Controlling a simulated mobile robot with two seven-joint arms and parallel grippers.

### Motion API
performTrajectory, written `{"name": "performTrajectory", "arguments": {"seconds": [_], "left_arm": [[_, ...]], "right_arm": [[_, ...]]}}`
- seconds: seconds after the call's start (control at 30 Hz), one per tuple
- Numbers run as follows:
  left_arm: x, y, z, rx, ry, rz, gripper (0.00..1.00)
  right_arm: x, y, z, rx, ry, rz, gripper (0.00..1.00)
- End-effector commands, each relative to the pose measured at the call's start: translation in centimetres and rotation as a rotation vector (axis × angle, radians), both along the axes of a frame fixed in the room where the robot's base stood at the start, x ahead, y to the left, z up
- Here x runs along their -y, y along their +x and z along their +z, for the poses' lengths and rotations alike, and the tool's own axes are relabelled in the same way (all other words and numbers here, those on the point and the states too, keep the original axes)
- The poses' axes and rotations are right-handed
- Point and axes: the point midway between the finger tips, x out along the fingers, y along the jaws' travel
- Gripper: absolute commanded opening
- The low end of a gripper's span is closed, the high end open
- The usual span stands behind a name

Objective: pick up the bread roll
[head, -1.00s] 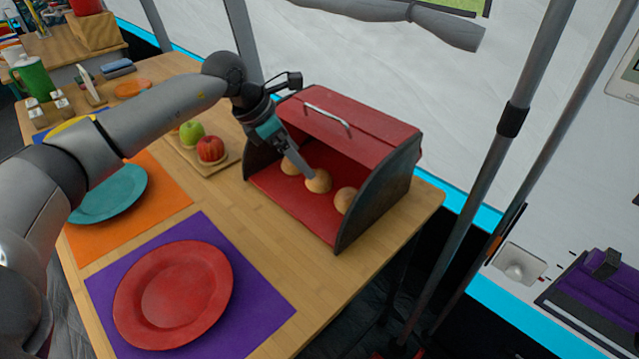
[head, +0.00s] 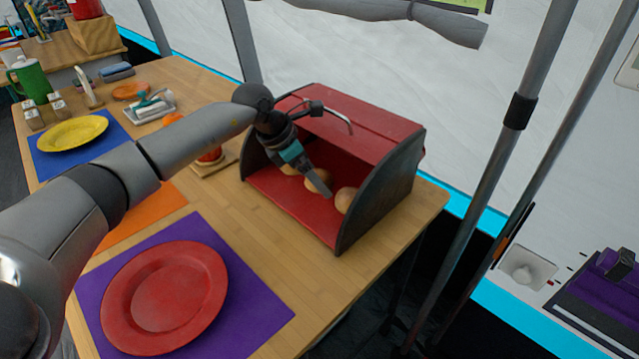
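Several round tan bread rolls sit inside the red bread box, whose front is open. One is at the left (head: 289,169), one in the middle (head: 311,186) and one at the right (head: 345,200). My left gripper (head: 325,189) reaches into the box from the upper left. Its fingertips are in front of the middle roll and near the right roll, covering part of the middle one. The gap between the fingers does not show, and I cannot tell whether they touch a roll. My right gripper is not in view.
The bread box (head: 380,147) stands at the table's right edge, its red lid and dark side walls close around my gripper. A red plate (head: 165,297) lies on a purple mat (head: 265,309). Bare wood lies before the box.

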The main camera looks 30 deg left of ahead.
Motion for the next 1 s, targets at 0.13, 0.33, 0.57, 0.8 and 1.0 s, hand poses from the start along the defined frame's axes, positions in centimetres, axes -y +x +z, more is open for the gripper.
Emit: {"name": "performTrajectory", "arguments": {"seconds": [0.13, 0.33, 0.57, 0.8, 1.0], "left_arm": [[0.15, 0.17, -0.31, 0.002, 0.000, 0.000, 1.00], [0.14, 0.16, -0.27, 0.001, 0.001, 0.000, 0.99], [0.13, 0.14, -0.27, 0.001, 0.001, 0.000, 0.73], [0.12, 0.14, -0.28, 0.000, 0.000, -0.001, 0.46], [0.12, 0.13, -0.28, 0.000, 0.000, -0.001, 0.23]], "right_arm": [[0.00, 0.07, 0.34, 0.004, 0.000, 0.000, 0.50], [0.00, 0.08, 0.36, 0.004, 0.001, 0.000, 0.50], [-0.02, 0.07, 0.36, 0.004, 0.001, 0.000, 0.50], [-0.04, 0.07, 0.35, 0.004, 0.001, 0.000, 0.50], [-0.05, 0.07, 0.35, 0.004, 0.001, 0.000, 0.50]]}}
